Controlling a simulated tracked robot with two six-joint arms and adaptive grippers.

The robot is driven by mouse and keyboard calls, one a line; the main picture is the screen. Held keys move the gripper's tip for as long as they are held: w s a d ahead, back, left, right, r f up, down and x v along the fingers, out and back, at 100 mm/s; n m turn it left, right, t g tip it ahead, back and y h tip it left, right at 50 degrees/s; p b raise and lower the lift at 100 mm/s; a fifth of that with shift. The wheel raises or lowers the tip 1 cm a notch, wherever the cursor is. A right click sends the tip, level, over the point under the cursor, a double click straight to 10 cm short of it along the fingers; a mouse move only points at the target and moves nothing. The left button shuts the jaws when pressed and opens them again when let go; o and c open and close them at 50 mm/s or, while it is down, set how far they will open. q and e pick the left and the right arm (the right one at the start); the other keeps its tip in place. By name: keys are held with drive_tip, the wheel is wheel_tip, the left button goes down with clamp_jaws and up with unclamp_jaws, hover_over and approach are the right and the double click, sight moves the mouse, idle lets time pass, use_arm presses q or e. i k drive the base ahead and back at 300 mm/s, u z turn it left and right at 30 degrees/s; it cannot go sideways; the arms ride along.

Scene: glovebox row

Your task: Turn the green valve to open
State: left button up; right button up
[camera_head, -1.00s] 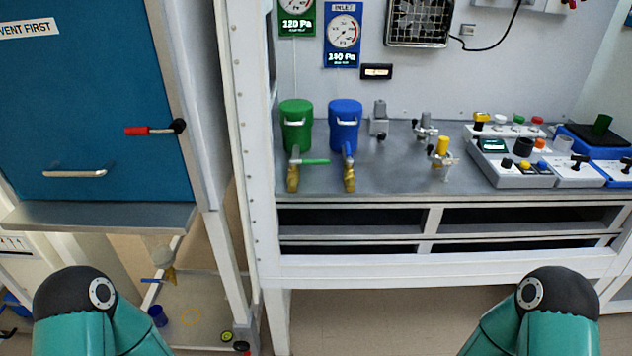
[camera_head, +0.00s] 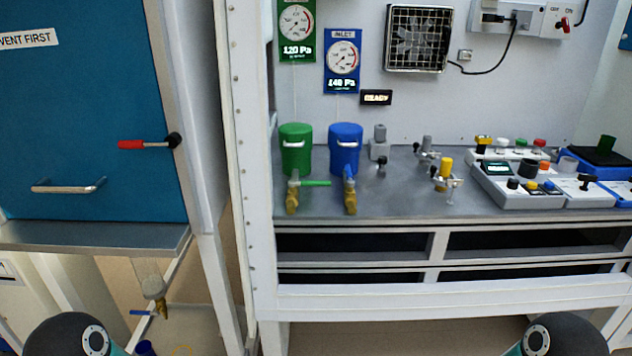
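The green canister (camera_head: 296,152) stands upright on the grey bench at the left, below a green gauge panel (camera_head: 297,30) reading 120 Pa. Its brass valve (camera_head: 292,200) hangs at its front, with a green lever handle (camera_head: 315,184) pointing sideways to the right. Next to it the blue canister (camera_head: 345,150) has a brass valve (camera_head: 350,200) with a blue handle along the valve body. Neither of my grippers is in view; only rounded parts of my arms show at the bottom left and bottom right, well short of the bench.
A white post (camera_head: 240,150) borders the bench on the left, beside a blue door with a red-handled lever (camera_head: 140,145). Small fittings, a yellow-topped valve (camera_head: 445,170) and control boxes (camera_head: 510,185) occupy the bench's right. The bench's front strip (camera_head: 400,208) is clear.

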sight(291, 183)
drive_tip(key=z, duration=1.35)
drive_tip(key=i, duration=0.1)
drive_tip(key=u, duration=3)
drive_tip(key=k, duration=1)
drive_tip(key=z, duration=0.5)
drive_tip(key=i, duration=1)
drive_tip(key=z, duration=0.1)
